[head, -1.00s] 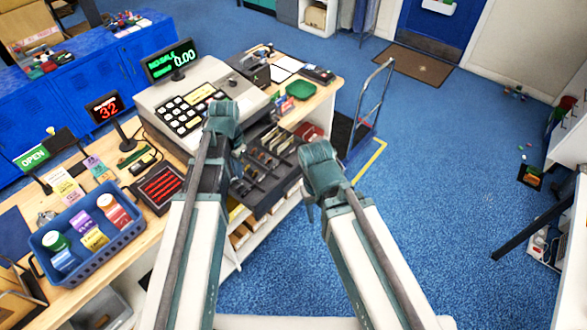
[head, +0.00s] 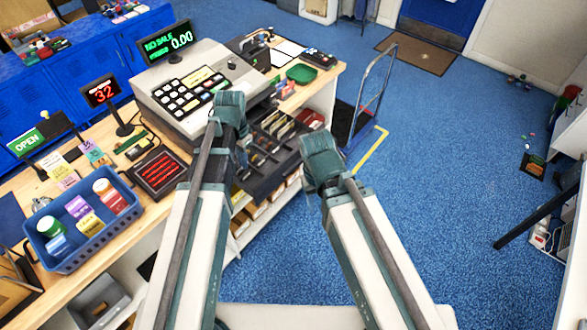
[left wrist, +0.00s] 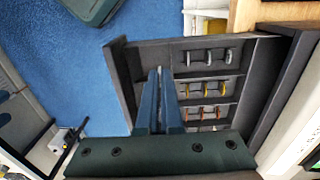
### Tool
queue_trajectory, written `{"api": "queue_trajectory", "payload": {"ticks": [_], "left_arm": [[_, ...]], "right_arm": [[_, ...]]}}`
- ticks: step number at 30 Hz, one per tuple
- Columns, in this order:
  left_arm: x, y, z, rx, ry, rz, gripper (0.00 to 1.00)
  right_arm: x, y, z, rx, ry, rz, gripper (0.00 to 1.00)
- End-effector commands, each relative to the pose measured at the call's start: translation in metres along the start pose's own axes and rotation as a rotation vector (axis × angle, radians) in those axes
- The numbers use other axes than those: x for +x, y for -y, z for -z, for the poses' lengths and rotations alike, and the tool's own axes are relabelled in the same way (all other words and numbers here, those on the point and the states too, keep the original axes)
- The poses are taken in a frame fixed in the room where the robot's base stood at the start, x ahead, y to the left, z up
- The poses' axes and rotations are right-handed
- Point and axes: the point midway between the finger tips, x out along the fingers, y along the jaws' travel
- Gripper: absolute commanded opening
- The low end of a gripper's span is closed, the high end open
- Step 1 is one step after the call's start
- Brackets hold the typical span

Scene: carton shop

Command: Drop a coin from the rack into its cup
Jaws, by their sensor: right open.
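The dark open drawer (head: 272,184) juts from the register. In the left wrist view, the coin rack (left wrist: 238,72) has coins on edge in rows: grey coins (left wrist: 210,55), yellow coins (left wrist: 209,88) and copper coins (left wrist: 208,112). My left gripper (head: 238,160) is over the drawer's left part. In the left wrist view its fingers (left wrist: 160,72) are close together beside the rows, with no coin visible between them. My right gripper (head: 310,192) is open at the drawer's right side, its fingertips mostly hidden. I cannot make out a separate cup.
The register (head: 190,90) stands behind the drawer. A card tray with red bars (head: 158,173) and a blue basket of bottles (head: 62,262) are on the counter at left. A green tray (head: 301,73) is at the back.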

Motion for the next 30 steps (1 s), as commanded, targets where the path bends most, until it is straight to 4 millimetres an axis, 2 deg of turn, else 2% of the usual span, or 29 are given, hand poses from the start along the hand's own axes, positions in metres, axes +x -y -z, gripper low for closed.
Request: {"api": "queue_trajectory", "payload": {"ticks": [1, 3, 11, 17, 18, 30], "left_arm": [[0.0086, 0.0001, 0.0000, 0.000, 0.000, 0.000, 0.00], [0.0109, 0.0001, 0.0000, 0.000, 0.000, 0.000, 0.00], [0.0097, 0.0001, 0.0000, 0.000, 0.000, 0.000, 0.00], [0.0097, 0.0000, -0.0001, 0.000, 0.000, 0.000, 0.35], [0.0098, 0.0000, -0.0001, 0.000, 0.000, 0.000, 0.38], [0.0062, 0.0000, 0.0000, 0.000, 0.000, 0.000, 0.38]], "right_arm": [[0.0085, 0.0008, 0.0005, -0.001, 0.000, 0.000, 0.50], [0.0108, 0.0010, 0.0006, -0.002, 0.000, -0.001, 0.50], [0.0097, 0.0009, 0.0006, -0.003, 0.000, -0.001, 0.50], [0.0097, 0.0009, 0.0006, -0.003, 0.000, -0.001, 0.50], [0.0097, 0.0009, 0.0006, -0.003, 0.000, -0.001, 0.50], [0.0062, 0.0006, 0.0003, -0.002, 0.000, 0.000, 0.50]]}}
